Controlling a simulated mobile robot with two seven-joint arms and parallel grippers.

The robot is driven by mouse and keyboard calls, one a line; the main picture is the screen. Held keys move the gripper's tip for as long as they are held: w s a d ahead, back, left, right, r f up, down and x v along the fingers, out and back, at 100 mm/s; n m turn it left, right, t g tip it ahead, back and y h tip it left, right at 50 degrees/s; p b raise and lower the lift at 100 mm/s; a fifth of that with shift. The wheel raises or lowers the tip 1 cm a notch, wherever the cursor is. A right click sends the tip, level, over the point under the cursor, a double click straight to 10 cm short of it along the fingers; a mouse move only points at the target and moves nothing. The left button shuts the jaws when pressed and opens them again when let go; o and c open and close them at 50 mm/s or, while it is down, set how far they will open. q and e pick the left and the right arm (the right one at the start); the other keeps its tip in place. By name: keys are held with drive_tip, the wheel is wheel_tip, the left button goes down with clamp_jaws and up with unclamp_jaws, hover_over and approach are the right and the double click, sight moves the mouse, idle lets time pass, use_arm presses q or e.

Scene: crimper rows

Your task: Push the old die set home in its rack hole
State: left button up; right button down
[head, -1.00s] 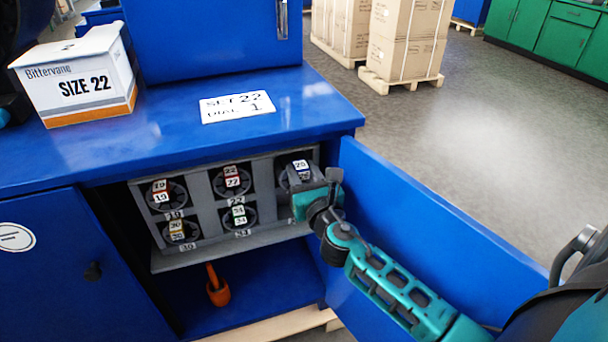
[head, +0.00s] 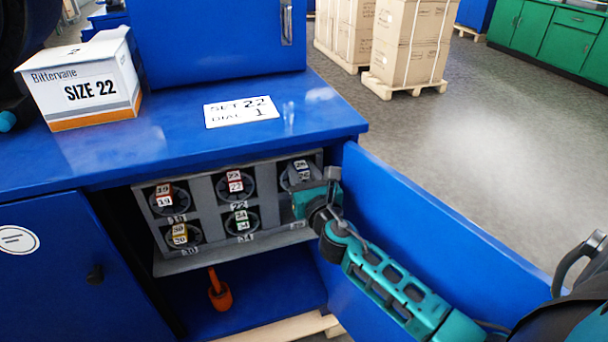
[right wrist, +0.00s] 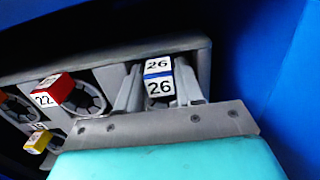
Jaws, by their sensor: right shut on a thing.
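The old die set (head: 302,171), with a blue band and white 26 labels, is at the top right hole of the grey rack (head: 206,192) inside the open blue cabinet. It also shows in the right wrist view (right wrist: 159,84), its labelled end standing out toward me. My right gripper (right wrist: 157,97) is shut on it, one finger on each side. In the head view the right gripper (head: 303,192) hides the lower part of that hole. How deep the die set sits cannot be told.
Other die sets, such as the red 22 (head: 234,182) and green 34 (head: 241,220), fill neighbouring holes. The open cabinet door (head: 430,225) stands close right of my arm. An orange-handled tool (head: 219,290) is below the rack. A SIZE 22 box (head: 85,85) stands on top.

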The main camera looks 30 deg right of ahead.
drive_tip(key=shift+w+d+r, duration=0.15)
drive_tip(key=shift+w+r, duration=0.2)
drive_tip(key=shift+w, duration=0.15)
drive_tip(key=c, duration=1)
unclamp_jaws()
drive_tip(key=o, duration=0.4)
drive_tip(key=shift+s+f, duration=0.1)
drive_tip(key=shift+f, duration=0.1)
drive_tip(key=shift+c, duration=0.2)
drive_tip(key=shift+s+f, duration=0.1)
drive_tip(key=shift+f, duration=0.3)
drive_tip(key=shift+r, duration=0.15)
drive_tip(key=shift+s+a, duration=0.2)
drive_tip(key=shift+s, duration=0.3)
use_arm(q)
drive_tip(key=shift+a+f, duration=0.2)
drive_tip(key=shift+f, duration=0.1)
use_arm(e)
drive_tip(key=v, duration=1.1)
drive_tip(key=shift+s+r, duration=0.15)
drive_tip(key=shift+s, duration=0.2)
